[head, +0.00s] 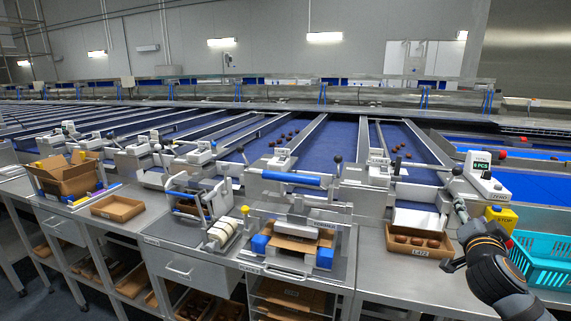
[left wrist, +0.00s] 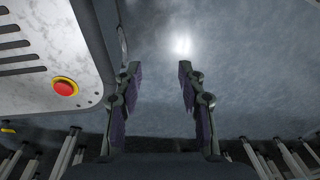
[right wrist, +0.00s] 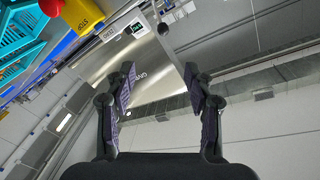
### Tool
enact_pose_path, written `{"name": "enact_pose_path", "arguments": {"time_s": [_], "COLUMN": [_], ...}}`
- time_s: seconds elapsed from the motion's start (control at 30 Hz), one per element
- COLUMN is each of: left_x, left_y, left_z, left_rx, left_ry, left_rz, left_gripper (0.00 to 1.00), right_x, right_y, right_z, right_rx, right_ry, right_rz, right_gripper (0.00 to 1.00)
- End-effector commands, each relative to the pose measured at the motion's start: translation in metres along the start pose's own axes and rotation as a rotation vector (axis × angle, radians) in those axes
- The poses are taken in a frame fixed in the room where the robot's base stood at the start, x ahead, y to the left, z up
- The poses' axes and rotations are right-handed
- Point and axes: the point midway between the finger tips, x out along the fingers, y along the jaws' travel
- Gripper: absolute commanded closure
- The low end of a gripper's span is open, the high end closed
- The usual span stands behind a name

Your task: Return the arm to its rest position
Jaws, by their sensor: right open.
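My right arm comes in at the lower right of the head view, with its gripper (head: 456,236) raised in front of the grading bench, beside the yellow stop box. In the right wrist view the right gripper (right wrist: 159,72) has its fingers apart with nothing between them. My left arm is out of the head view. In the left wrist view the left gripper (left wrist: 159,72) has its fingers apart and empty, above a plain grey floor.
A teal crate (head: 545,262) and a yellow stop box (head: 500,218) stand close to my right gripper. A cardboard tray (head: 418,252) with dark dates lies left of it. A press-like fixture (head: 296,241) stands mid-bench. A red button (left wrist: 65,87) shows beside my left gripper.

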Motion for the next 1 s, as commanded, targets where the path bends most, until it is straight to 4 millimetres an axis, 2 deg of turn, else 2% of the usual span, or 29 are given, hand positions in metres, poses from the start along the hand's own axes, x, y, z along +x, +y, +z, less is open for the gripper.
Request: {"name": "enact_pose_path", "arguments": {"time_s": [0.3, 0.47, 0.57, 0.67, 0.8, 0.9, 1.0], "left_x": [-0.001, 0.0, 0.0, 0.0, 0.0, 0.0, 0.0], "left_y": [0.008, 0.011, 0.009, 0.007, 0.006, 0.006, 0.005], "left_z": [-0.032, -0.031, -0.023, -0.014, -0.013, -0.015, -0.016], "left_rx": [-0.007, -0.008, -0.006, -0.005, -0.004, -0.004, -0.004], "left_ry": [0.049, 0.047, 0.035, 0.022, 0.018, 0.021, 0.024], "left_rz": [0.01, 0.013, 0.011, 0.008, 0.007, 0.007, 0.006], "left_gripper": [0.6, 0.6, 0.6, 0.6, 0.6, 0.6, 0.6], "right_x": [-0.024, -0.05, -0.075, -0.11, -0.173, -0.217, -0.257], "right_y": [0.026, 0.047, 0.064, 0.083, 0.11, 0.124, 0.134], "right_z": [0.067, 0.116, 0.152, 0.193, 0.247, 0.273, 0.292], "right_rx": [-0.137, -0.25, -0.339, -0.447, -0.614, -0.712, -0.789], "right_ry": [-0.147, -0.275, -0.381, -0.521, -0.755, -0.905, -1.036], "right_rz": [0.07, 0.114, 0.138, 0.155, 0.145, 0.113, 0.067], "right_gripper": [0.47, 0.47, 0.47, 0.47, 0.47, 0.47, 0.47]}}
